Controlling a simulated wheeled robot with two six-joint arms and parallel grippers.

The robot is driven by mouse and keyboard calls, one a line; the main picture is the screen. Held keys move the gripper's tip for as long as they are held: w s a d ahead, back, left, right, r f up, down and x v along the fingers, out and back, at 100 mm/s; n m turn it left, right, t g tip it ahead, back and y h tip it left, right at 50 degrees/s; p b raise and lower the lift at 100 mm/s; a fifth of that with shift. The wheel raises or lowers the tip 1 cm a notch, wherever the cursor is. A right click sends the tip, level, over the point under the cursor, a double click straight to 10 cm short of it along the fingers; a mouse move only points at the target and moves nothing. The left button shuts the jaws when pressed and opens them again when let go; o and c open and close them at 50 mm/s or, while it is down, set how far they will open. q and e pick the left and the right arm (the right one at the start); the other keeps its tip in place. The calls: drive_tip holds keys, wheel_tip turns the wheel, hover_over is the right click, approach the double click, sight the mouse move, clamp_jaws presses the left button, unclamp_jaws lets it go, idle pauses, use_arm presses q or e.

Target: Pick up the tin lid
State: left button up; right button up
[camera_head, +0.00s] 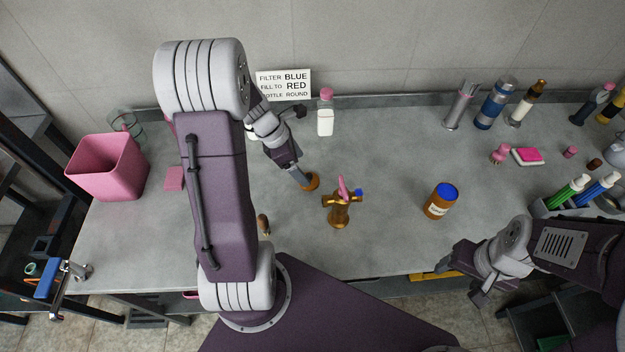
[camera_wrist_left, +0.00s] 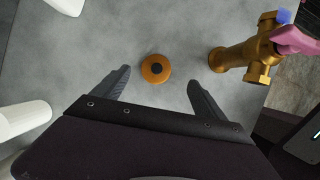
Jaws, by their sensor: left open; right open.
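A small round orange-brown lid with a dark centre, which looks like the tin lid (camera_head: 313,183), lies flat on the grey bench. In the left wrist view the lid (camera_wrist_left: 155,68) sits just beyond and between the fingertips. My left gripper (camera_head: 302,181) is open and points down at the lid; its two fingers also show in the left wrist view (camera_wrist_left: 158,79), empty, with the lid nearer the left finger. Its height above the bench is hard to tell. My right gripper (camera_head: 459,281) is open and empty at the bench's front edge, far right of the lid.
A brass valve with a pink handle (camera_head: 340,209) stands close right of the lid. A brown jar with a blue top (camera_head: 440,201) is further right. A white bottle with a pink cap (camera_head: 325,118) stands behind. A pink bin (camera_head: 106,168) is at left. Bench between valve and jar is clear.

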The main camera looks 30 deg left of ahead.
sight(308, 175)
use_arm(q)
drive_tip(key=shift+x, duration=0.95)
drive_tip(key=shift+w+a+f, duration=0.15)
drive_tip(key=shift+w+f, duration=0.05)
drive_tip(key=shift+w, duration=0.1)
drive_tip(key=b+x, duration=0.1)
drive_tip(key=x, duration=0.3)
drive_tip(key=shift+s+a+b, duration=0.1)
drive_tip(key=shift+s+b, duration=0.15)
drive_tip(key=shift+b, duration=0.1)
drive_tip(key=shift+w+f, duration=0.15)
drive_tip(key=shift+f, duration=0.25)
drive_tip(key=shift+w+f, duration=0.1)
drive_tip(key=shift+w, duration=0.05)
drive_tip(key=c, duration=1.4)
use_arm(e)
drive_tip(key=shift+w+f, duration=0.15)
drive_tip(key=shift+f, duration=0.45)
drive_tip(key=shift+w+f, duration=0.15)
drive_tip(key=shift+f, duration=0.45)
